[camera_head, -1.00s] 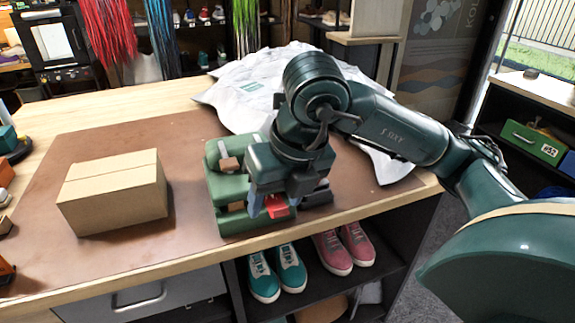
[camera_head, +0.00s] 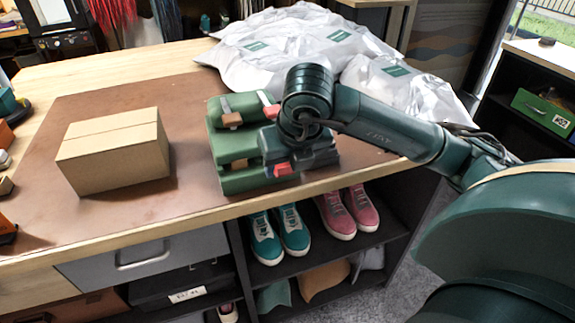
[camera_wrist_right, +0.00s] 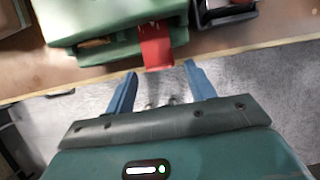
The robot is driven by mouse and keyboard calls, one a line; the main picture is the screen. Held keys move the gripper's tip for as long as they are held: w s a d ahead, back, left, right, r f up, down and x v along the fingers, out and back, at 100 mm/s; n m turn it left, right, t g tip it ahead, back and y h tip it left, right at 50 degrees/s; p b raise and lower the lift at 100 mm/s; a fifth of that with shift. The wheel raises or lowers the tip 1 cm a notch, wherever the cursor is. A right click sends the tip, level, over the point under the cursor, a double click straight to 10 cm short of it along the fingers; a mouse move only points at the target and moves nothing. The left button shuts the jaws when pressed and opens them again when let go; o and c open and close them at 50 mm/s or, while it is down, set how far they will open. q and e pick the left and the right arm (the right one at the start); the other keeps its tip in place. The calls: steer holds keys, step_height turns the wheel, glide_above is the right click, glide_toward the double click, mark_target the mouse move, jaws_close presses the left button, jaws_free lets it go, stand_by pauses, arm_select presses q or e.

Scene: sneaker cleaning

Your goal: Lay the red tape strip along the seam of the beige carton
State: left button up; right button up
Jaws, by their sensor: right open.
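The beige carton (camera_head: 115,150) sits on the brown mat at the left in the head view, its seam running across the top. The red tape strip (camera_head: 283,168) hangs at the front of a green holder (camera_head: 235,178), right of the carton. My right gripper (camera_wrist_right: 160,69) is open at the holder's front. My left gripper is not in view.
A black item (camera_wrist_right: 228,14) stands beside the holder. White bags (camera_head: 290,45) lie at the back. The brown mat (camera_head: 190,195) is bare between carton and holder. Teal shoes (camera_head: 265,240) and pink shoes (camera_head: 338,215) stand on the shelf below the table edge.

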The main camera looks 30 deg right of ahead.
steer(key=shift+w+f, duration=0.2)
steer(key=shift+f, duration=0.25)
steer(key=c, duration=1)
steer(key=shift+s, duration=0.1)
steer(key=shift+c, duration=0.2)
